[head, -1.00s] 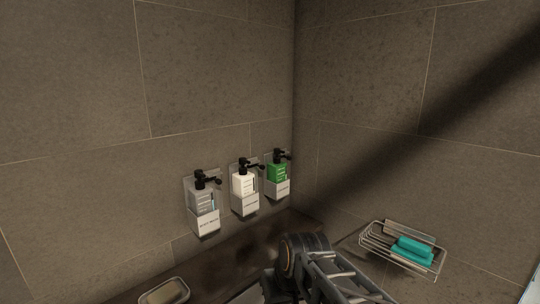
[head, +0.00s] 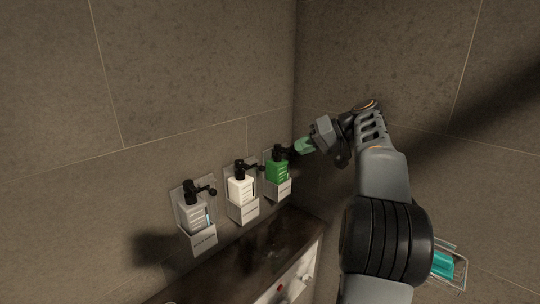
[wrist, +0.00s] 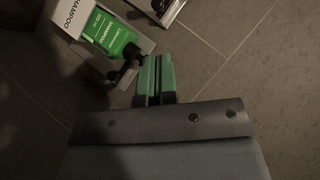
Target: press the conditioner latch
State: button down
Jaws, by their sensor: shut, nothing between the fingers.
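Three pump dispensers hang in a row on the left wall. The white bottle (head: 241,189) is in the middle, with a black pump and lever (head: 243,166) on top. The green bottle (head: 278,171) is on the right, and the wrist view reads SHAMPOO on its holder (wrist: 72,12). The grey bottle (head: 195,216) is on the left. The white and grey labels are too small to read, so I cannot confirm which is conditioner. My gripper (head: 301,146) is shut and empty, just right of the green bottle's black pump (wrist: 132,55); contact is unclear.
A dark counter (head: 235,260) runs below the dispensers. The room corner is just behind my gripper. A wire rack with a teal item (head: 443,264) is on the right wall, partly hidden by my arm.

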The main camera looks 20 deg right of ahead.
jog(key=p+x, duration=0.1)
jog(key=x, duration=0.9)
dwell(0.4)
jog(key=shift+s+a+b, duration=0.25)
jog(key=shift+a+b, duration=0.15)
jog(key=shift+a, duration=0.15)
jog(key=shift+s+a+b, duration=0.2)
jog(key=shift+a+b, duration=0.15)
jog(key=shift+a, duration=0.15)
jog(key=shift+r, duration=0.1)
